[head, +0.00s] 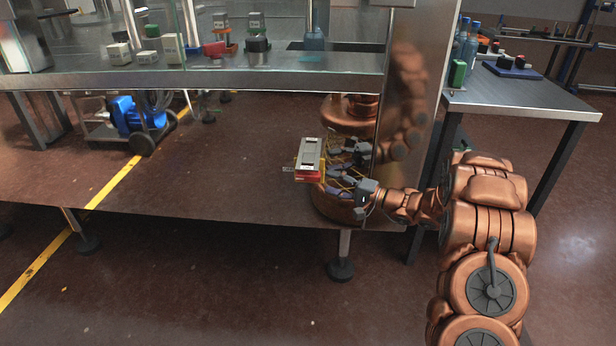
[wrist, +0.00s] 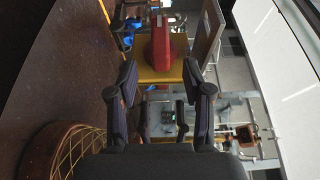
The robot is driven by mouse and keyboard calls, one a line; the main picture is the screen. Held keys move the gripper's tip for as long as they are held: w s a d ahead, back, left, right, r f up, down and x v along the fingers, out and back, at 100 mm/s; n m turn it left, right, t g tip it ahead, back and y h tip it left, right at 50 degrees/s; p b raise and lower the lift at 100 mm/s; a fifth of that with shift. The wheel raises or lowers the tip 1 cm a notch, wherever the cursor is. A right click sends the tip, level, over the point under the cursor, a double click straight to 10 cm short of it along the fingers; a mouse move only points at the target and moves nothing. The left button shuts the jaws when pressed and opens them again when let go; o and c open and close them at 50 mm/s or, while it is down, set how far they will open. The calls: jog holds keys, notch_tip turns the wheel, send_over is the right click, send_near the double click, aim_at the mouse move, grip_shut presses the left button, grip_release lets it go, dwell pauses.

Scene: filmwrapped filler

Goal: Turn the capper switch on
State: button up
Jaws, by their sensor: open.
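A switch-like fitting, likely the capper switch, has a red block (wrist: 168,45) on a yellow plate (wrist: 153,76) in the wrist view, with a grey panel (wrist: 204,36) to its right. In the head view a grey plate with dark labels (head: 310,153) sits over a red part (head: 308,177), just left of my gripper (head: 334,168). They look like the same fitting. My gripper is open and empty. In the wrist view its fingertips (wrist: 159,76) point at the fitting, with the red block ahead between them. I cannot tell whether they touch it. The switch position is unclear.
A steel counter (head: 200,80) with glass and several small boxes is above and behind. A steel side table (head: 510,97) stands at the right with bottles. A blue machine (head: 137,113) on a cart is at the far left.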

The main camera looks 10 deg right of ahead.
aim_at(309, 177)
jog(key=x, duration=0.8)
jog(key=shift+s+a, duration=0.15)
jog(key=shift+a, duration=0.05)
grip_shut()
